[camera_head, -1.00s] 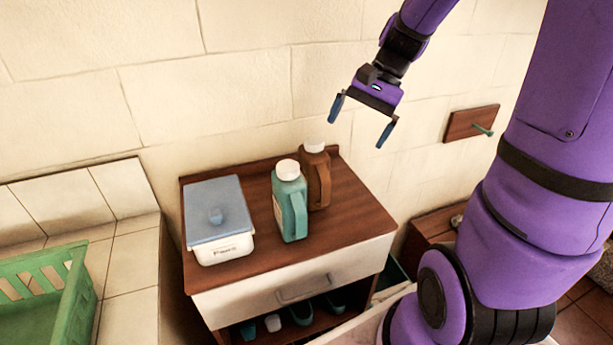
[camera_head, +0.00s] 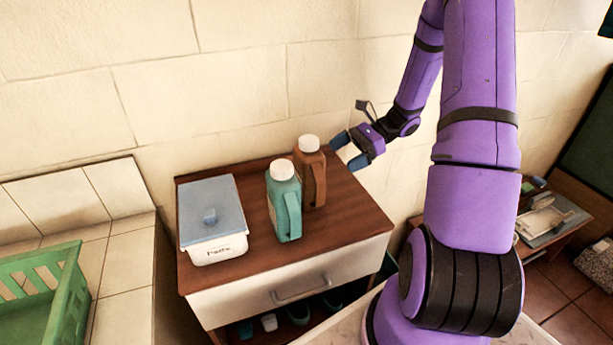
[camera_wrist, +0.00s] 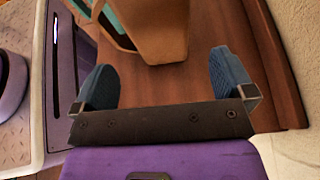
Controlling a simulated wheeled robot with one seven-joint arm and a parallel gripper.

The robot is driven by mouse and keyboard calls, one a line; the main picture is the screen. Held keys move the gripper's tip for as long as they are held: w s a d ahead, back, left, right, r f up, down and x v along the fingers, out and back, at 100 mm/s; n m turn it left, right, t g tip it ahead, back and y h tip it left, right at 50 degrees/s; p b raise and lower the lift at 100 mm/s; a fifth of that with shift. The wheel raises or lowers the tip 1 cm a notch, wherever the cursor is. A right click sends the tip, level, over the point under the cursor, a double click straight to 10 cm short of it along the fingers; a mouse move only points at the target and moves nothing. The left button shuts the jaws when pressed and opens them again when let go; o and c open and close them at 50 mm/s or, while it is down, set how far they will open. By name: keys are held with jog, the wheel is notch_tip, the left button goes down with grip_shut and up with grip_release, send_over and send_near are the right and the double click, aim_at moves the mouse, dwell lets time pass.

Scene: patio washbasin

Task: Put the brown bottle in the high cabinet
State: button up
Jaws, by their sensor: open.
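The brown bottle (camera_head: 312,178) with a white cap stands upright on the wooden top of the drawer cabinet, near its back edge. My gripper (camera_head: 348,151) is just right of the bottle, low over the cabinet top. In the wrist view my gripper (camera_wrist: 163,80) is open, with two blue fingertips pointing at the brown bottle (camera_wrist: 155,30). The bottle's lower part shows ahead of and between the fingers, and nothing is held. No high cabinet can be made out in these views.
A teal bottle (camera_head: 284,205) with a white cap stands close beside the brown one, to its front left. A white box with a blue-grey lid (camera_head: 213,215) is at the left of the cabinet top (camera_head: 345,215). The wall is close behind. A green crate (camera_head: 62,300) is at far left.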

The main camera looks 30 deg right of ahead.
aim_at(312, 173)
jog(key=x, duration=1)
jog(key=shift+s+a+f, duration=0.1)
jog(key=shift+a+f, duration=0.1)
jog(key=shift+a, duration=0.1)
jog(key=c, duration=1.3)
jog(key=shift+c, duration=0.2)
jog(key=shift+r, duration=0.15)
